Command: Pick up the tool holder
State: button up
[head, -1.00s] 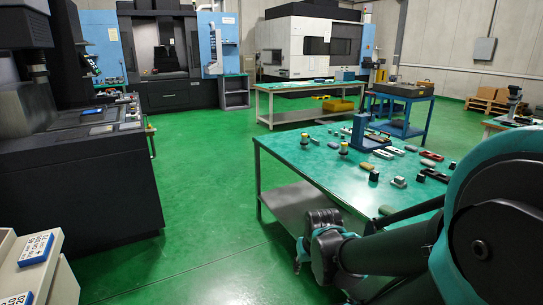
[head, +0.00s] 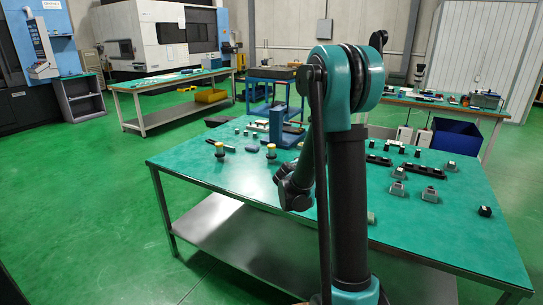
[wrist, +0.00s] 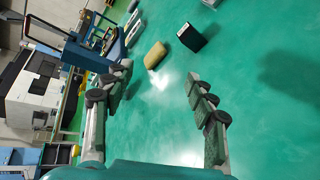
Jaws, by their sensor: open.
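Several small grey holder-like pieces stand on the green table (head: 230,184), among them one (head: 430,194) on the right side. I cannot tell which piece is the tool holder. My gripper (wrist: 160,85) is open and empty over a green surface in the wrist view. Beyond its fingertips lie a tan rounded block (wrist: 155,55) and a dark block with a pale face (wrist: 192,38), both apart from the fingers. In the head view my arm hides part of the table's middle, and the fingers cannot be made out clearly.
A blue stand (head: 279,125) rises at the table's back; it also shows in the wrist view (wrist: 85,52). Two yellow-topped pieces (head: 219,149) (head: 271,151) stand near the left. A black block (head: 485,211) sits near the right edge. The front left tabletop is clear.

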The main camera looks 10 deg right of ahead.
aim_at(271, 152)
jog(key=w+a+f+n+t+y, duration=0.1)
jog(key=w+a+f+n+t, duration=0.1)
jog(key=w+a+n, duration=0.2)
jog(key=w+a+f+n+t+y, duration=0.1)
jog(key=w+a+f+n, duration=0.1)
jog(key=w+n, duration=0.4)
jog(key=w+a+f+n+t+y, duration=0.1)
jog(key=w+a+f+n+t, duration=0.1)
jog(key=w+a+n, duration=0.3)
jog(key=shift+w+a+f+n+t, duration=0.1)
jog(key=shift+w+a+n+t, duration=0.1)
jog(key=shift+a+n+t, duration=0.3)
jog(key=shift+w+f+n, duration=0.15)
jog(key=shift+w+n, duration=0.15)
jog(key=w, duration=0.3)
jog(key=w+d, duration=0.1)
jog(key=w, duration=0.3)
jog(key=w+d, duration=0.1)
jog(key=w, duration=0.3)
jog(key=shift+w, duration=0.2)
jog(key=shift+w+d+r, duration=0.1)
jog(key=shift+w+d, duration=0.05)
jog(key=shift+w, duration=1.2)
jog(key=shift+w+d+r, duration=0.1)
jog(key=shift+w+d, duration=0.05)
jog(key=shift+w, duration=1.15)
grip_shut()
